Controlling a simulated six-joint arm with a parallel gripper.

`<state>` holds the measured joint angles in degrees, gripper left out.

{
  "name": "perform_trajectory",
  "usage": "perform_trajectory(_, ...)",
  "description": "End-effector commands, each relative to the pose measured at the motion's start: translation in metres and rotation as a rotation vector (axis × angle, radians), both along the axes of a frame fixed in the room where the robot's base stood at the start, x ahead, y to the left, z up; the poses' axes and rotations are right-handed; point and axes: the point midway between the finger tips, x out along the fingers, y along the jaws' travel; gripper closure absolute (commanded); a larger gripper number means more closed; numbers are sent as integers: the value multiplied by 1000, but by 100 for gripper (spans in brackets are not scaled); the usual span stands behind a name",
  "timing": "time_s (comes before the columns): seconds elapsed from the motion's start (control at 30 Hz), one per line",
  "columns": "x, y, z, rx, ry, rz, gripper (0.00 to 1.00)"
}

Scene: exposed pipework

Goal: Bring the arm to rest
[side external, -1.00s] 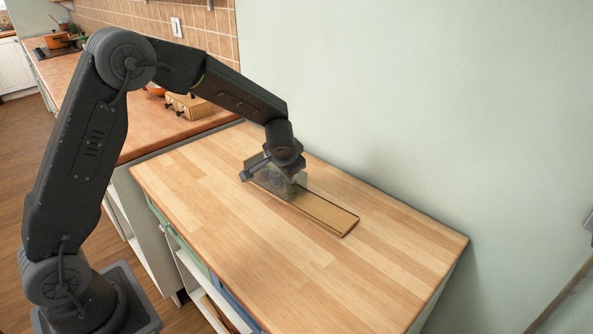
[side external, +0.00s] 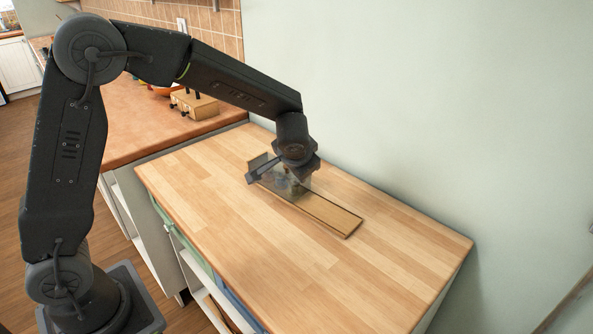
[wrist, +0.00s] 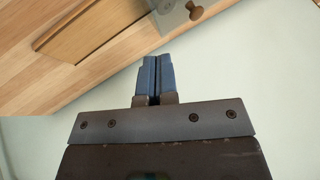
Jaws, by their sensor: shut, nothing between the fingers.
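My gripper (wrist: 153,62) shows in the wrist view with its two blue fingers together and nothing between them. In the side view my gripper (side external: 292,180) is over the far part of the worktop, above or beside a long wooden board (side external: 332,215). How high it is above the board is hard to tell. A grey, shiny plate (side external: 284,186) is at the board's far half, partly hidden by my gripper. In the wrist view the board (wrist: 85,32) and plate (wrist: 172,18) lie beyond my fingertips, with a round wooden knob (wrist: 194,11) at the plate.
The wooden worktop (side external: 400,250) is clear around the board. A pale green wall (side external: 430,110) rises close behind it. A lower counter (side external: 150,125) at the back left holds a small wooden box (side external: 197,105). Open shelves are under the worktop's front.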

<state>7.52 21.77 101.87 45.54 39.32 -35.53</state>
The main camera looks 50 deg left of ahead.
Motion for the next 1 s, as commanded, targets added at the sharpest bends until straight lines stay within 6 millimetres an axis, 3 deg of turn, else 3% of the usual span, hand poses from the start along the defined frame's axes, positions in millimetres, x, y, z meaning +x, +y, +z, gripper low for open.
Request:
perform_trajectory(0.13,-11,-10,20,-1,-3,-1,100)
perform_trajectory(0.37,-23,-15,36,-7,1,4,100)
perform_trajectory(0.47,-40,-12,50,-31,3,14,100)
perform_trajectory(0.7,-123,-6,94,-159,18,35,100)
perform_trajectory(1.0,-228,-17,111,-341,10,1,100)
